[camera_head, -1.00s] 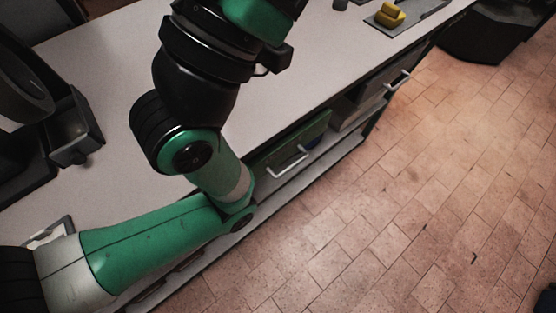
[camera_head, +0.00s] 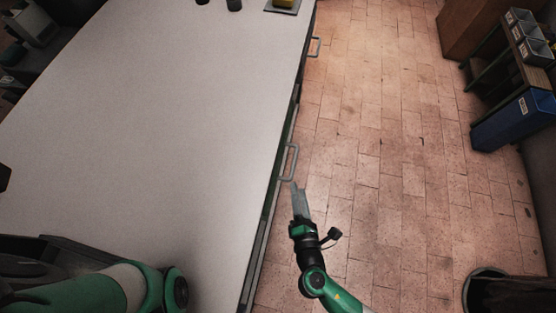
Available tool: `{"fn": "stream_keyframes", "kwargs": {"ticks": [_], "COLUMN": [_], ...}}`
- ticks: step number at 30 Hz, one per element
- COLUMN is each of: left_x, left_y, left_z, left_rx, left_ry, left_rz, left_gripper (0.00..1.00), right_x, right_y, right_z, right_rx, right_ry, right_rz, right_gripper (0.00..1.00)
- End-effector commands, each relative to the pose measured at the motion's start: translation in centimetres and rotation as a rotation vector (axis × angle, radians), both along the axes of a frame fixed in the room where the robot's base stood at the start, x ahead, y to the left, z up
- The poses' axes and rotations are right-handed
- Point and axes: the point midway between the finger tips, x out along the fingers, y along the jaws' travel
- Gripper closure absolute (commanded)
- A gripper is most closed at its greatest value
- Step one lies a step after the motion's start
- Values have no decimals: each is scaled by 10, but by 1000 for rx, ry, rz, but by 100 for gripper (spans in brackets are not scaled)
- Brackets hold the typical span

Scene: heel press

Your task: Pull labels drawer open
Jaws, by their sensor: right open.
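A drawer front with a pale bar handle (camera_head: 290,162) is on the right side of the bench, seen almost from above. A second handle (camera_head: 315,46) shows farther along the same side. I cannot read any label, so I cannot tell which drawer is the labels drawer. My right gripper (camera_head: 298,190) is over the floor just outside the bench edge. Its fingertips point at the near handle, close to its lower end; I cannot tell whether they touch it. It is open and holds nothing visible. My left arm shows at bottom left, but its gripper is out of view.
The white bench top (camera_head: 170,130) is mostly bare. A yellow object (camera_head: 284,3) sits on a grey tray at its far end, with dark cups (camera_head: 234,5) beside it. A blue bin (camera_head: 512,120) and shelf stand at far right.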

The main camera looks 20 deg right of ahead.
Motion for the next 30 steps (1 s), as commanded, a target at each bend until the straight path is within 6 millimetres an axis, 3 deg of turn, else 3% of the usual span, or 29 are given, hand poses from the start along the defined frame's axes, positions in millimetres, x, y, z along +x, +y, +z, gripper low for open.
{"fn": "stream_keyframes", "kwargs": {"ticks": [16,21,28,30], "left_x": [0,0,0,0], "left_y": [0,0,0,0], "left_z": [-29,-31,-31,-31], "left_rx": [1,0,0,0], "left_ry": [0,0,0,0], "left_rz": [1,1,0,1], "left_gripper": [50,50,50,50], "right_x": [97,109,110,110], "right_y": [-21,-23,-23,-23], "right_z": [-23,-24,-23,-24], "right_rx": [8,7,7,8], "right_ry": [-3,-2,-3,-3], "right_rz": [-4,-3,-2,-2], "right_gripper": [53,53,53,65]}}
